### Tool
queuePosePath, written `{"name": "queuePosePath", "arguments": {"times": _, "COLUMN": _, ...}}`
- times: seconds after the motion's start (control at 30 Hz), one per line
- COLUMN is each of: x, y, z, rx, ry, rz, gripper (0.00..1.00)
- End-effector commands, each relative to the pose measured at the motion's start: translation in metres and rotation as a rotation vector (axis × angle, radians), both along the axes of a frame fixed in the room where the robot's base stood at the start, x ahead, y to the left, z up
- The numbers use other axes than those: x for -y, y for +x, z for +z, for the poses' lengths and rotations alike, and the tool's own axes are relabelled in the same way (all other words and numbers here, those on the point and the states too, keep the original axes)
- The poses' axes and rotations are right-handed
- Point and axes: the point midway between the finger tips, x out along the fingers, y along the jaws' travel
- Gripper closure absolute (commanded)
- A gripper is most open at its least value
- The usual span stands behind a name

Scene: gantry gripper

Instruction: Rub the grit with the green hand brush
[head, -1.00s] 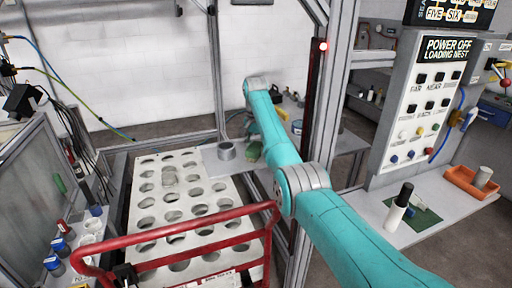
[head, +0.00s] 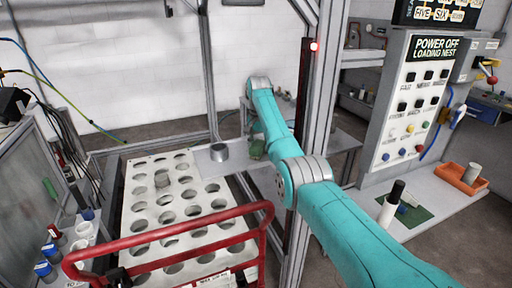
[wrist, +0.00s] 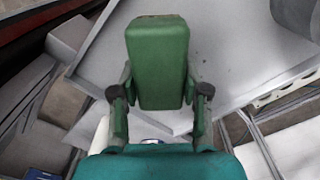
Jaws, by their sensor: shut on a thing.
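The green hand brush (wrist: 158,62) is held between the two fingers of my gripper (wrist: 160,95), which is shut on it. In the head view the brush (head: 257,149) shows small and partly hidden by my arm, at the right end of a grey metal plate (head: 205,164). In the wrist view it is over or on a light grey surface (wrist: 225,60). I cannot tell whether its underside touches that surface. A few faint dark specks show right of the brush, but I cannot clearly make out grit.
A grey cup (head: 219,152) stands on the plate, left of the brush. A white board with round holes (head: 150,236) lies in front, behind a red rail (head: 170,236). A frame post (head: 313,150) stands close right of my arm. A control panel (head: 412,110) is at right.

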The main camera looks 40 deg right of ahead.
Motion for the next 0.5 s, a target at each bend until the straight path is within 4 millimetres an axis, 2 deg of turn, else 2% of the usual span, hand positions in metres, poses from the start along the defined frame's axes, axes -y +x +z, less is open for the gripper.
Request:
{"name": "queuePosePath", "arguments": {"times": 0.3, "x": 0.023, "y": -0.007, "z": -0.001, "rx": 0.0, "ry": 0.0, "rz": -0.002, "gripper": 1.0}}
{"name": "queuePosePath", "arguments": {"times": 0.5, "x": 0.031, "y": -0.009, "z": -0.003, "rx": 0.0, "ry": 0.0, "rz": -0.001, "gripper": 1.0}}
